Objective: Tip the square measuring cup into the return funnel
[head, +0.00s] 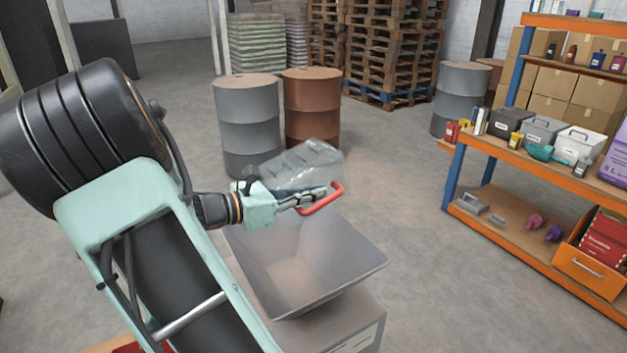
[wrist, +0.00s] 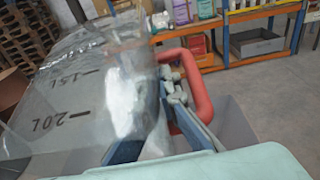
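The clear square measuring cup (head: 308,165) with its red handle (head: 323,200) is held in the air above the return funnel. It looks tilted in the head view. In the wrist view the cup's wall (wrist: 75,100) shows litre marks, and a pale blur shows through it; I cannot tell whether anything is inside. My gripper (head: 312,196) is shut on the red handle, which also shows in the wrist view (wrist: 198,90). The grey return funnel (head: 350,275) opens wide below the cup and is apart from it. My arm hides its left side.
An orange and blue shelf (head: 500,155) with boxes and bottles stands at the right. A grey drum (head: 247,110) and a brown drum (head: 312,110) stand behind the funnel. Pallets (head: 392,50) are stacked at the back. The floor (head: 420,260) between funnel and shelf is clear.

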